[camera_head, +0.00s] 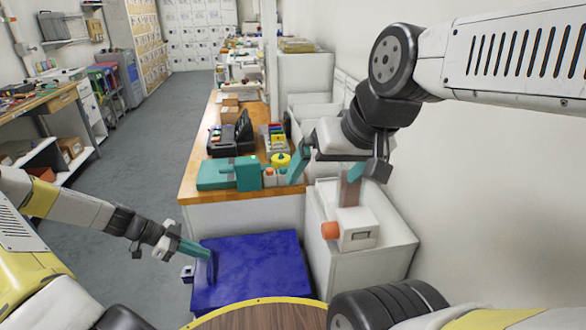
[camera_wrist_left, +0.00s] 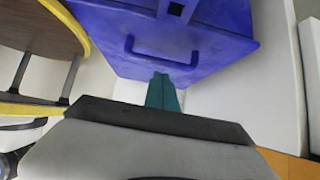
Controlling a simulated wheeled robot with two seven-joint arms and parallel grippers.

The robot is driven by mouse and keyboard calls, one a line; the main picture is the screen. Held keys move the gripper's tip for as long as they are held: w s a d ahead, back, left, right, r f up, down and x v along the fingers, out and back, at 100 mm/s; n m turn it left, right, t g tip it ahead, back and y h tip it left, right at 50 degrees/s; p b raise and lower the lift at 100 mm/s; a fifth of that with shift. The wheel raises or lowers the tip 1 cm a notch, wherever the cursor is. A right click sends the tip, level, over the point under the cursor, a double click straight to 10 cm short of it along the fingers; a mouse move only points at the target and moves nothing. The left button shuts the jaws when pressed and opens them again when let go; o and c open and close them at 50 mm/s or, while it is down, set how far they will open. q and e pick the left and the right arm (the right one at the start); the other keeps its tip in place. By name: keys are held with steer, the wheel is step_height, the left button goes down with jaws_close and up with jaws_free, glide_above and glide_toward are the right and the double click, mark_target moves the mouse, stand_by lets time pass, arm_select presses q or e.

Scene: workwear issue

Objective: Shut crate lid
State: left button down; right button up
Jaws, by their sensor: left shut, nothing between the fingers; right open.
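The blue crate's broad flat lid (camera_head: 258,268) fills the lower middle of the head view. Whether it is fully down cannot be told. My left gripper (camera_head: 208,254) is shut and empty at the lid's left edge, beside a dark handle. In the left wrist view its teal fingers (camera_wrist_left: 163,88) point at a blue panel (camera_wrist_left: 215,45) with a bar handle (camera_wrist_left: 162,52); whether they touch it is unclear. My right gripper (camera_head: 338,172) is open, its teal fingers spread wide above the white cabinet, away from the crate.
A white device with an orange knob (camera_head: 356,230) stands on a white cabinet (camera_head: 390,250) right of the crate. Behind, a wooden counter (camera_head: 193,180) holds a teal case (camera_head: 218,174) and a black box. A round wooden table (camera_head: 260,316) is in front. Grey floor is clear at left.

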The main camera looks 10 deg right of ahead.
arm_select(q)
steer(key=shift+a+f, duration=0.15)
steer(key=shift+f, duration=0.4)
steer(key=shift+a+f, duration=0.15)
steer(key=shift+f, duration=0.4)
steer(key=shift+s+f, duration=0.1)
